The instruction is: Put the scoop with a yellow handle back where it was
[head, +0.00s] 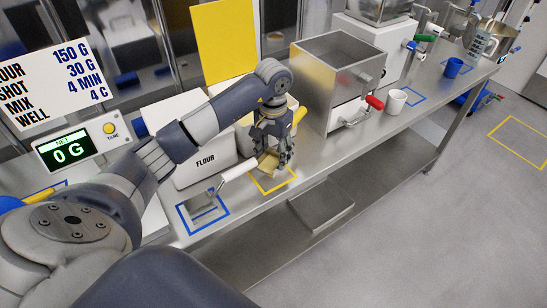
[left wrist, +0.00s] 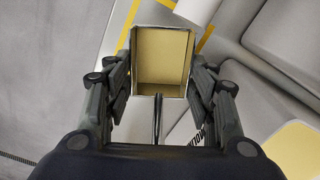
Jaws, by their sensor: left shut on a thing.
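The scoop (head: 267,163) has a square pan with a tan inside, which faces the camera in the left wrist view (left wrist: 163,58). A yellow handle-like piece (head: 299,116) shows just right of my left gripper; I cannot tell for sure that it belongs to this scoop. My left gripper (head: 273,148) is shut on the scoop, with its thin stem between the fingers in the left wrist view (left wrist: 157,112). The pan is over or near a yellow outline (head: 275,189) on the bench; contact is unclear. My right gripper is not in view.
A white-handled metal scoop (head: 205,211) lies in a blue outline to the left. The flour bin (head: 205,165) stands behind. A steel box (head: 325,80) with a red-handled tool (head: 373,102) and a white mug (head: 396,101) are to the right. The bench's front edge is close.

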